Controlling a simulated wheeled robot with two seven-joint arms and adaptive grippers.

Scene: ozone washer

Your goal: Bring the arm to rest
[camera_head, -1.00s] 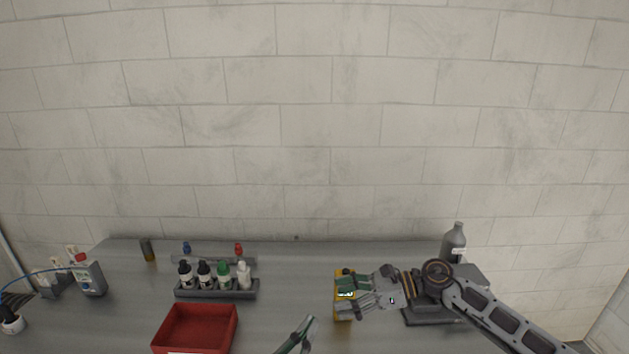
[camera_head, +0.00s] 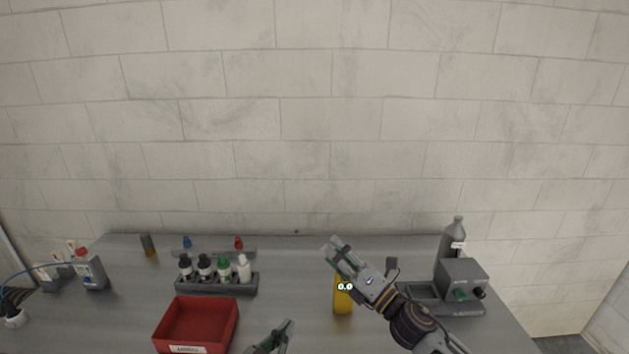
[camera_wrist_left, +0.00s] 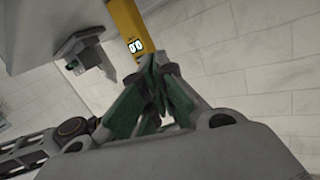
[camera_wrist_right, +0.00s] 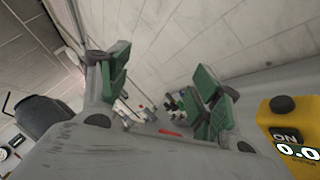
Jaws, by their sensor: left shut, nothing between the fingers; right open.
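My right gripper (camera_head: 337,252) is above the table beside the yellow meter (camera_head: 343,297), with its arm coming in from the lower right. In the right wrist view its green-padded fingers (camera_wrist_right: 160,92) are spread apart with nothing between them. The meter (camera_wrist_right: 290,128) stands at the right of that view, outside the fingers, with an ON label and a 0.0 display. My left gripper (camera_head: 285,332) shows at the bottom edge of the head view. In the left wrist view its fingers (camera_wrist_left: 158,80) meet at the tips and are empty, with the yellow meter (camera_wrist_left: 130,28) beyond them.
A red bin (camera_head: 196,325) and a bottle rack (camera_head: 216,284) stand left of centre. A grey device (camera_head: 461,281) and a grey bottle (camera_head: 454,238) stand at the right. A bottle stand (camera_head: 90,272) is at the far left. The table between rack and meter is clear.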

